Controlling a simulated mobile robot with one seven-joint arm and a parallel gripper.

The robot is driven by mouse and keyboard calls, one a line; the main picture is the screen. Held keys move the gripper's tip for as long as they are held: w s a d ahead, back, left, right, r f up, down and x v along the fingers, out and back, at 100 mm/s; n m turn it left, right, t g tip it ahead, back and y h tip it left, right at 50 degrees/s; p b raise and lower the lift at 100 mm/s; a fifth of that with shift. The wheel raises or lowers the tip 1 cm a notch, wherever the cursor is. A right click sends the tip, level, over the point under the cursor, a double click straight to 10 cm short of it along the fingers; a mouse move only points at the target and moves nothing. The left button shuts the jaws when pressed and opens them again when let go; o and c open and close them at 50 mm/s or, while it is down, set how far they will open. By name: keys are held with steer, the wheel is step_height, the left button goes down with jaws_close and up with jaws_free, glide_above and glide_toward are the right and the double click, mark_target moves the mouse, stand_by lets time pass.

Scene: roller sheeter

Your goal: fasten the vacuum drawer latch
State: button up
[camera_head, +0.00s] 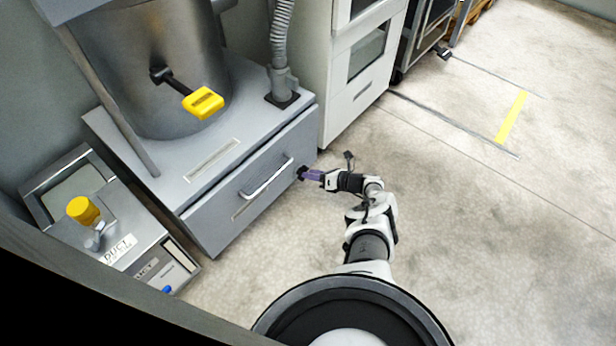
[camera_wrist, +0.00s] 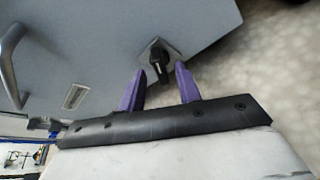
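The vacuum drawer (camera_head: 252,191) is a grey front with a silver bar handle (camera_head: 267,178), low in the grey machine base. It looks shut in the head view. The latch (camera_wrist: 158,60) is a black knob on a small diamond-shaped plate near the drawer's edge in the wrist view. In the head view the latch is mostly hidden at my gripper's tip. My gripper (camera_head: 307,174) points left at the drawer's right end in the head view.
A steel drum with a yellow-handled lever (camera_head: 203,103) stands on the base, beside a grey hose (camera_head: 281,40). A duct control box (camera_head: 120,225) with a yellow knob is at left. A white cabinet (camera_head: 362,70) stands behind. The floor at right is clear.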

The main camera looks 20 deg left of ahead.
steer(key=shift+x, duration=1.15)
steer(key=c, duration=0.7)
steer(key=shift+o, duration=0.2)
steer(key=shift+r, duration=0.15)
steer(key=shift+s+a+n+t+h+p, duration=0.1)
steer(key=shift+n+t+h+p, duration=0.25)
steer(key=shift+n+p, duration=0.5)
steer(key=shift+s+n+t+h+p, duration=0.1)
steer(key=shift+n+t+h+p, duration=0.1)
steer(key=shift+n+t+p, duration=0.65)
steer(key=shift+s+n+t+h+p, duration=0.1)
steer(key=shift+n+t+h+p, duration=0.15)
steer(key=shift+n+p, duration=0.6)
